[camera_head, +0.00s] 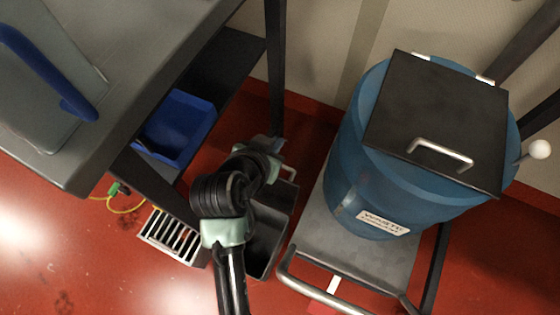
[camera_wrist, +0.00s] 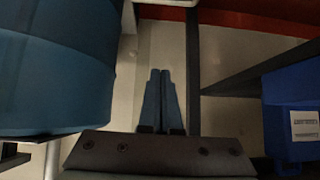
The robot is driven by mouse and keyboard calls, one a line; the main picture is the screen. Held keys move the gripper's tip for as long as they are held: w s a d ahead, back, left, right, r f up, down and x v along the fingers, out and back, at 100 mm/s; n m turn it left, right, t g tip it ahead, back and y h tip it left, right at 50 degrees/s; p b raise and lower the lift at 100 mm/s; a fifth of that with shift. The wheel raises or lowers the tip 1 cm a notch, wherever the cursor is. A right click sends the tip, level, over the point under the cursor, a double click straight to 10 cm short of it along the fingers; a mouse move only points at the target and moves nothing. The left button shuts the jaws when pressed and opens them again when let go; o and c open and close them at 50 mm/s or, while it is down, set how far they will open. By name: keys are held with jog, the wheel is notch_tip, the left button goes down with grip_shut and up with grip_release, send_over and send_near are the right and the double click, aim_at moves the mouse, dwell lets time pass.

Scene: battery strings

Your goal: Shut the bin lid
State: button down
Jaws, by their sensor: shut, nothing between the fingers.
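The blue drum-shaped bin (camera_head: 345,165) stands upright at the right in the head view. Its curved blue wall also fills the left of the wrist view (camera_wrist: 60,75). Its square black lid (camera_head: 440,110) lies across the top, covering most of the mouth; I cannot tell whether a small gap remains under it. A metal handle (camera_head: 440,154) sits near the lid's front edge. My gripper (camera_wrist: 160,72) is shut and empty, its fingers together beside the bin, apart from lid and handle. In the head view my own arm mostly hides the gripper.
A grey workbench (camera_head: 150,50) stands at the left, with a blue crate (camera_head: 178,128) on its lower shelf. An open dark box (camera_head: 262,240) is on the floor beside my arm. The bin stands on a grey platform (camera_head: 345,250) with a metal rail (camera_head: 320,294).

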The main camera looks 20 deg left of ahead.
aim_at(274, 185)
jog(key=shift+g, duration=0.3)
jog(key=shift+w+d+f+b, duration=0.1)
jog(key=shift+w+f+b, duration=0.15)
jog(key=shift+f+b, duration=1.2)
jog(key=shift+w+d+f+b, duration=0.2)
jog(key=shift+f+b, duration=0.6)
jog(key=shift+f, duration=1.4)
jog(key=shift+w+a+f+b, duration=0.1)
jog(key=shift+w+f+b, duration=0.2)
jog(key=shift+f+b, duration=1.15)
jog(key=shift+f, duration=0.4)
